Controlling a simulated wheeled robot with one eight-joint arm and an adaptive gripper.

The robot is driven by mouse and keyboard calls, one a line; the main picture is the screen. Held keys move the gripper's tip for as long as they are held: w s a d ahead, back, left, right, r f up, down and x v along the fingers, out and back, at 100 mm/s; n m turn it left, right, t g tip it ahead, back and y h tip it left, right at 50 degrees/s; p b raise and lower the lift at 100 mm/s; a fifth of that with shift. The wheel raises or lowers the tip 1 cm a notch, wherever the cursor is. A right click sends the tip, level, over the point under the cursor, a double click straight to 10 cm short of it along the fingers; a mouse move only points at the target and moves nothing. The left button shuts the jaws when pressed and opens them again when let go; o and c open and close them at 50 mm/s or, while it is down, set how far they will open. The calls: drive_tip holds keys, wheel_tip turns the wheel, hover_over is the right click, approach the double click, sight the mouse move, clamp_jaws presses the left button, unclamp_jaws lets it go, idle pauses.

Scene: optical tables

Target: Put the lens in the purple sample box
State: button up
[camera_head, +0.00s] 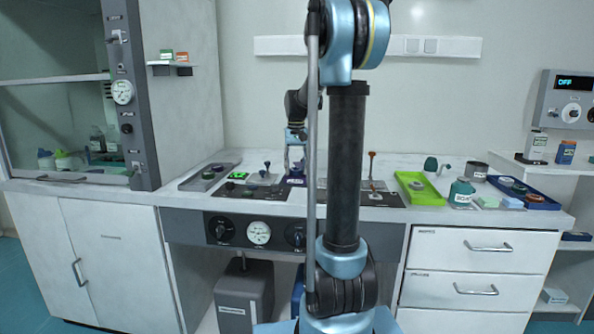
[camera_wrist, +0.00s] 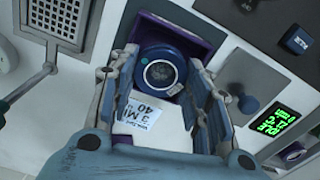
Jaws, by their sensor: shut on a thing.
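The lens (camera_wrist: 160,73) is a dark blue round mount with a clear grey centre. It sits between the fingertips of my gripper (camera_wrist: 162,70) in the wrist view, and the fingers are shut on it. The purple sample box (camera_wrist: 190,31) shows its rim behind and around the lens. A white printed label (camera_wrist: 140,117) shows below the lens. I cannot tell how far the lens is above the box floor. In the head view my gripper (camera_head: 296,158) points down over the purple box (camera_head: 293,181), and the lens is not distinguishable there.
In the wrist view a perforated plate (camera_wrist: 61,18) lies at upper left and a green lit display (camera_wrist: 278,121) at right. In the head view a lime green tray (camera_head: 419,190) and a blue tray (camera_head: 541,203) with items stand right on the bench.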

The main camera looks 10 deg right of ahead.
sight(296, 169)
drive_tip(key=shift+s+f, duration=0.5)
drive_tip(key=shift+c, duration=1.1)
drive_tip(key=o, duration=1.3)
drive_tip(key=shift+f, duration=0.1)
drive_tip(key=shift+o, duration=0.4)
drive_tip(key=shift+w+a+f, duration=0.15)
drive_tip(key=shift+w+f, duration=0.55)
drive_tip(key=shift+w, duration=0.15)
drive_tip(key=shift+s+r, duration=0.4)
drive_tip(key=shift+r, duration=0.1)
drive_tip(key=shift+r, duration=0.1)
wheel_tip(296, 169, up, 13)
drive_tip(key=shift+f, duration=0.2)
